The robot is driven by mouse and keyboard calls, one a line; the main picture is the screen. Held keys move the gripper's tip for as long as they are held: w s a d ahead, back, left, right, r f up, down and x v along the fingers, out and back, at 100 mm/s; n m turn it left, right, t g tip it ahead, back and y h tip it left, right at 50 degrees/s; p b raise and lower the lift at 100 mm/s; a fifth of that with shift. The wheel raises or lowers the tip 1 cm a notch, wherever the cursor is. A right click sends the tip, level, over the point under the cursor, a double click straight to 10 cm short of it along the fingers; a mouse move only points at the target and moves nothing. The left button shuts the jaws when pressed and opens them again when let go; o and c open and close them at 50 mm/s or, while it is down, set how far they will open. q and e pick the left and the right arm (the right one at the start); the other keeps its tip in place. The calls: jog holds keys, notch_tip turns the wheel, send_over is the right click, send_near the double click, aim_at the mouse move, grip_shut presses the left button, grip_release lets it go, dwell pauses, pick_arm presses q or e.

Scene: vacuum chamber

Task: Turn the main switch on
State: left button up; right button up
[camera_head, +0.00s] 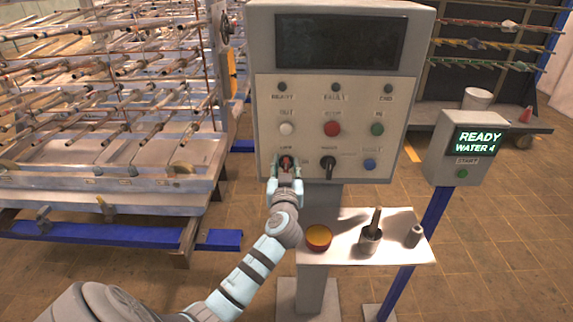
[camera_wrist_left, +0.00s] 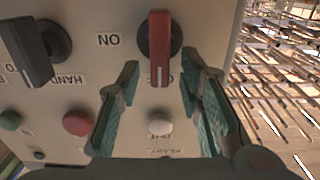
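The main switch, a red rotary handle (camera_head: 286,161), is at the lower left of the grey control panel (camera_head: 337,93). In the left wrist view, which looks upside down, the red handle (camera_wrist_left: 159,50) stands vertical on a dark round base. An ON label (camera_wrist_left: 108,40) is to its left there; another label by its lower end is partly hidden. My left gripper (camera_head: 286,172) is at the switch. Its teal fingers (camera_wrist_left: 163,75) are open, one on each side of the handle, with visible gaps. I cannot tell how deep the handle sits between them. My right gripper is not in view.
A black selector knob (camera_head: 328,164) sits close to the right of the switch, with a blue button (camera_head: 370,164) beyond. A READY display box (camera_head: 462,150) stands right.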

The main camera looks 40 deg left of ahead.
pick_arm(q)
grip_shut()
jog(key=shift+w, duration=0.1)
dwell(0.4)
jog(key=m, duration=0.5)
jog(key=d+m, duration=0.1)
jog(key=m, duration=0.1)
jog(key=shift+w+f, duration=0.25)
jog(key=shift+w, duration=0.15)
jog(key=shift+w+d+f+m+p, duration=0.15)
jog(key=shift+f+m+p, duration=0.15)
jog(key=shift+m, duration=1.55)
jog(key=shift+d+f+m+p, duration=0.2)
jog(key=shift+f+m, duration=0.15)
jog(key=shift+m, duration=1.45)
jog(key=shift+w+d+f+m+p, duration=0.1)
jog(key=shift+f+m+p, duration=0.2)
jog(key=shift+m, duration=1.55)
